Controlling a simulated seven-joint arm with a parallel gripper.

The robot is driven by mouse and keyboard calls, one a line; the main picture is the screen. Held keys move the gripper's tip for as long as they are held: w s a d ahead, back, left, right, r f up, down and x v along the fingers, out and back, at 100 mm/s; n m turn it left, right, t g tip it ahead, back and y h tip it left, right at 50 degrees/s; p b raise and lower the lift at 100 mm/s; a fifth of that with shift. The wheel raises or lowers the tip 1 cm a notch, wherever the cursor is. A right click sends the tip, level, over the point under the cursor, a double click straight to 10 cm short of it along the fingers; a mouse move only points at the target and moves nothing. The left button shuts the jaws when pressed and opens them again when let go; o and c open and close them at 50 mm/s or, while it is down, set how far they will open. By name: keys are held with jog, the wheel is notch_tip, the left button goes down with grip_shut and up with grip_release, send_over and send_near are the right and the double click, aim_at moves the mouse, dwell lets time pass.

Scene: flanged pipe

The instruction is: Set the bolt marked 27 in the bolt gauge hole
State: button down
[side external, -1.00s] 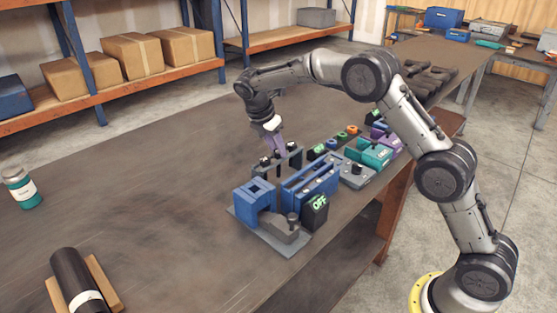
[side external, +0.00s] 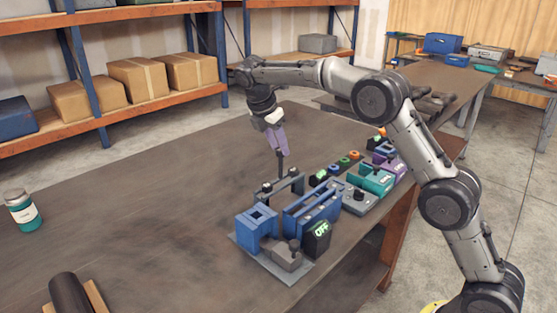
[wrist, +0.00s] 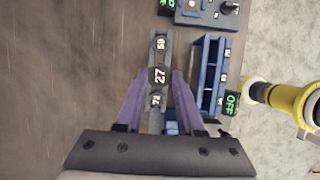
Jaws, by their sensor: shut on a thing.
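My gripper (side external: 281,152), with purple fingers, is shut on a dark bolt (side external: 281,163) and holds it upright above the grey bolt rack (side external: 291,186). In the wrist view the bolt's head, marked 27 (wrist: 160,77), sits between the fingertips. Two other numbered bolts stand in the rack, one marked 59 (wrist: 160,44) and one (wrist: 155,100) whose number looks like 72. The held bolt's lower end is close over the rack, and I cannot tell how large the gap is. I cannot tell for sure which opening is the bolt gauge hole.
A blue slotted holder (side external: 311,212) stands beside the rack. A blue block (side external: 256,224) and a sign reading OFF (side external: 317,238) are in front. A grey fixture (side external: 358,197) and teal blocks (side external: 372,180) lie to the right. The table's left side is mostly clear.

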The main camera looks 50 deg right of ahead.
notch_tip(320, 180, up, 12)
jog(key=shift+f, duration=0.2)
dwell(0.9)
jog(key=s+a+f, duration=0.3)
jog(key=a+f, duration=0.1)
jog(key=a, duration=0.3)
jog(key=s+a+f, duration=0.3)
jog(key=a+f, duration=0.2)
jog(key=a, duration=0.2)
jog(key=shift+a+f, duration=0.3)
jog(key=shift+f, duration=0.15)
dwell(0.9)
jog(key=shift+f, duration=1.05)
